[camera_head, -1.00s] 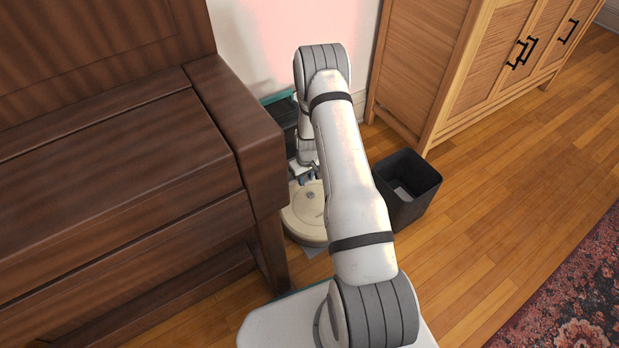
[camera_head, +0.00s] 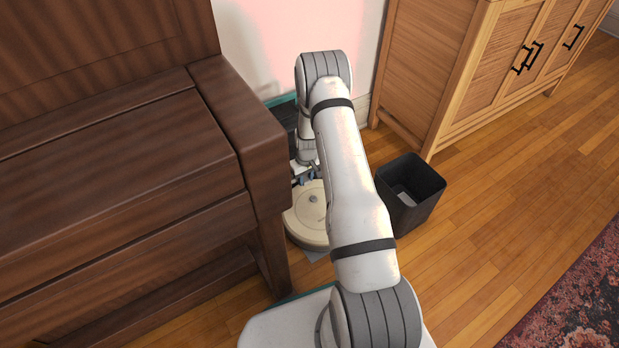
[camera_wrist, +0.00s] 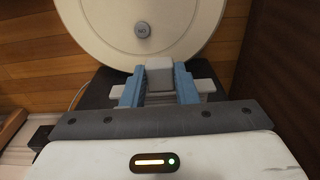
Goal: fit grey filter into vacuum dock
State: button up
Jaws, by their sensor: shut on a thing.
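My gripper (camera_wrist: 159,85) has blue fingers, shut on a light grey block that I take to be the grey filter (camera_wrist: 159,64). Pale bar ends show on both sides of the fingers; I cannot tell whether they belong to the filter. In the head view my gripper (camera_head: 306,180) is low beside the cream robot vacuum (camera_head: 308,212), mostly hidden by my arm. A dark surface (camera_wrist: 97,93) under the fingers looks like the vacuum dock, whose dark body (camera_head: 284,117) stands by the wall. The slot and any contact there are hidden.
A dark wooden piano-like cabinet (camera_head: 130,150) stands close on the left. A black bin (camera_head: 411,200) is right of my arm, before a wooden sideboard (camera_head: 425,70). A patterned rug (camera_head: 580,300) lies at lower right. Open wooden floor lies between bin and rug.

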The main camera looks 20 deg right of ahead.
jog(key=shift+w+a+b, duration=0.2)
jog(key=shift+w+b, duration=0.3)
jog(key=shift+w, duration=0.45)
jog(key=shift+w+a+b, duration=0.15)
jog(key=shift+w+b, duration=0.4)
jog(key=shift+w, duration=0.4)
jog(key=shift+w+a+b, duration=0.2)
jog(key=shift+w+b, duration=0.3)
jog(key=shift+w, duration=0.45)
